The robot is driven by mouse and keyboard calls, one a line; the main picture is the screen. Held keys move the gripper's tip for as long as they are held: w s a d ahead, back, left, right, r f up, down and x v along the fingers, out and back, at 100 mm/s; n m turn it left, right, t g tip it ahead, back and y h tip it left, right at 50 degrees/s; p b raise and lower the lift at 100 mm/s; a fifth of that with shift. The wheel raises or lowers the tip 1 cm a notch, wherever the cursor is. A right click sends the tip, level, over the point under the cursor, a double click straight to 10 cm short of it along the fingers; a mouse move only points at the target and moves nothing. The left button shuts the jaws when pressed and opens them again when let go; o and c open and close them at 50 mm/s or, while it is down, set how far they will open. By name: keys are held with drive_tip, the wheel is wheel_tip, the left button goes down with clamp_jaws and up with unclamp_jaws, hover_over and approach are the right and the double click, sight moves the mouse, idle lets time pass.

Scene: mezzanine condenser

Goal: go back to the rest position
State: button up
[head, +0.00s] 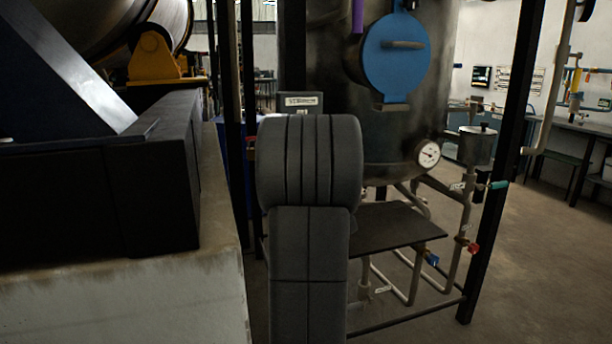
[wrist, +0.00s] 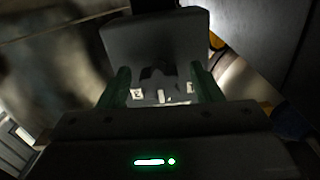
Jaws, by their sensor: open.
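My gripper (wrist: 157,90) shows in the wrist view with its two green fingers apart and nothing between them. A flat dark panel with small pale labels (wrist: 137,93) lies beyond the fingertips; I cannot tell how far off it is. In the head view my own grey arm stands upright in the middle and hides part of the scene behind it. The gripper itself cannot be made out in the head view.
A tall tank (head: 335,70) with a blue hatch (head: 395,60) and a gauge (head: 428,153) stands behind my arm. Pipes with a red valve (head: 473,248) and a blue valve (head: 432,259) run below. A concrete plinth (head: 120,300) is close at left. Open floor (head: 540,270) lies at right.

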drive_tip(key=v, duration=1.2)
